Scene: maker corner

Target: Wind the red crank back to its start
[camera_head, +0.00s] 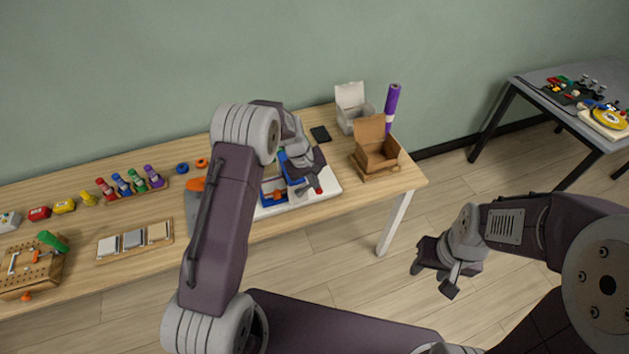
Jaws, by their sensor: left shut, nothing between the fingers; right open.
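A small bit of red (318,190) shows right beside the fingertips of my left gripper (309,188); it looks like the red crank, but the gripper hides most of it. The gripper is shut and empty, and I cannot tell whether it touches the red part. A blue device (270,194) stands on a white board (327,184) under my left arm, which covers much of it. My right gripper (433,281) is open and empty, out over the floor to the right of the table.
On the wooden table (350,203) are an open cardboard box (377,160), a white box (352,115), a purple roll (392,105) and a black flat item (320,134). A grey table (535,95) stands far right.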

